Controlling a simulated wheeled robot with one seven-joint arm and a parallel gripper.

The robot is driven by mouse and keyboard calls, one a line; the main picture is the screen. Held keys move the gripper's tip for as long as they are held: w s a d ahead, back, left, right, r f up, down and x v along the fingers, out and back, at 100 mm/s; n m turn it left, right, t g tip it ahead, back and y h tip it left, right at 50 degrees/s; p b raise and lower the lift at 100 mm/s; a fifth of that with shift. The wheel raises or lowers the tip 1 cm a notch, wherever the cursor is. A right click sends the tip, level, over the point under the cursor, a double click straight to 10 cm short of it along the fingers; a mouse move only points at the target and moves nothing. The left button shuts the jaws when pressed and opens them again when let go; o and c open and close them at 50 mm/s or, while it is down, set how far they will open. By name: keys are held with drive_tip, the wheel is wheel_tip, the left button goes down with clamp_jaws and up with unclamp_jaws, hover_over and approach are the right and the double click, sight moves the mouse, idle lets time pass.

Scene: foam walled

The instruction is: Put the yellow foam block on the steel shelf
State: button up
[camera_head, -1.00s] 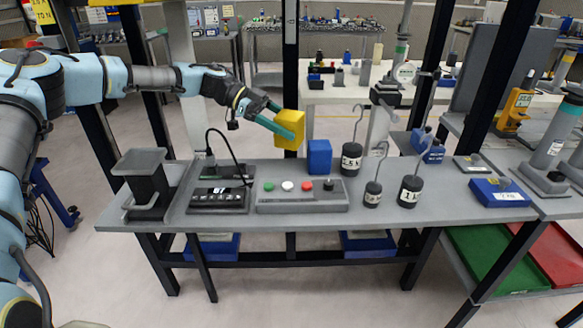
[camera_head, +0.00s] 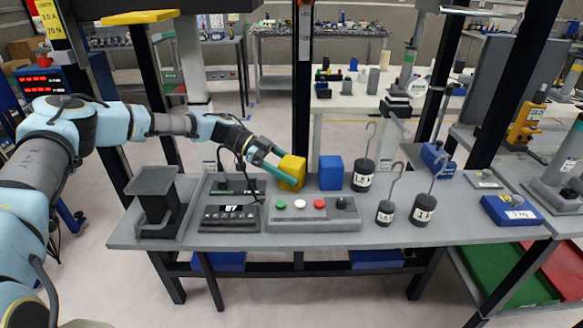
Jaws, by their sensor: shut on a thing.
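The yellow foam block (camera_head: 293,170) is at my gripper's tips (camera_head: 286,173), just left of a blue block (camera_head: 330,173) on the grey workbench (camera_head: 400,233). My gripper is shut on the yellow block, reaching in from the left with teal fingers. The block looks level with the blue one, with a small gap between them. I cannot tell whether its underside touches the bench. A grey shelf (camera_head: 215,6), perhaps the steel shelf, crosses the top left, cut off by the picture edge.
A button box (camera_head: 312,214) lies in front of the block, with a black keypad unit (camera_head: 231,217) to its left. Several hooked black weights (camera_head: 363,174) stand to the right. A dark post (camera_head: 302,80) rises behind the block.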

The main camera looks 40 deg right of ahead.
drive_tip(key=o, duration=1.4)
drive_tip(key=shift+o, duration=0.2)
drive_tip(key=b+v, duration=0.3)
drive_tip(key=v, duration=0.8)
drive_tip(key=shift+b, duration=0.4)
drive_tip(key=shift+w+a+r, duration=0.2)
drive_tip(key=shift+w+r, duration=0.05)
drive_tip(key=shift+w, duration=0.1)
